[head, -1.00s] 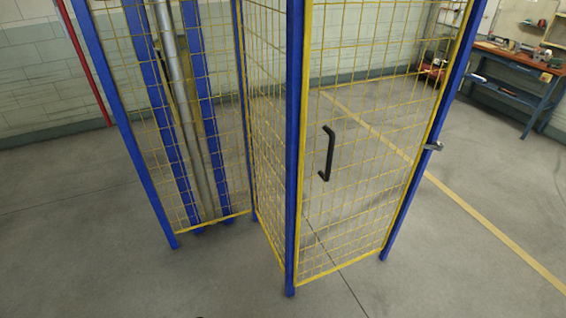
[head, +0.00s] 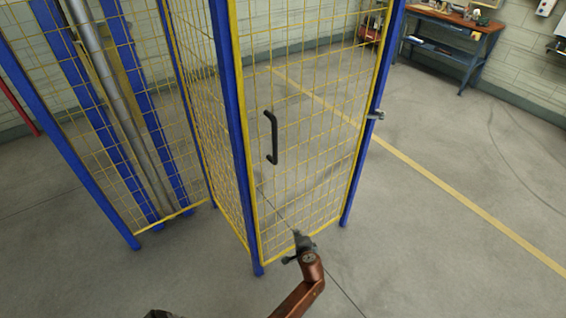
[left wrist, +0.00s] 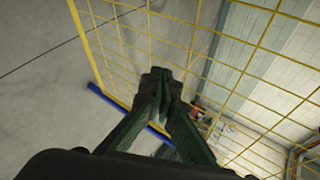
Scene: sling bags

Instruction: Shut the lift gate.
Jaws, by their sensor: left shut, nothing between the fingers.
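The lift gate (head: 315,120) is a yellow-framed wire mesh panel between two blue posts in the head view. Its black handle (head: 271,138) is near its left edge. The panel looks in line with the posts, but I cannot tell if it is fully shut. A small grey metal fitting (head: 376,115) sticks out at the right post. My left gripper (head: 303,240) is shut and empty, low in front of the gate's bottom edge and well below the handle. In the left wrist view its closed fingers (left wrist: 164,82) appear against yellow mesh (left wrist: 245,80); contact is unclear. My right gripper is out of view.
Mesh side panels (head: 205,130) and a blue corner post (head: 75,160) stand left of the gate. Behind them is a grey vertical pipe (head: 110,85). A workbench (head: 450,35) is at the back right. Floor right of the gate is clear, with a yellow line (head: 440,180).

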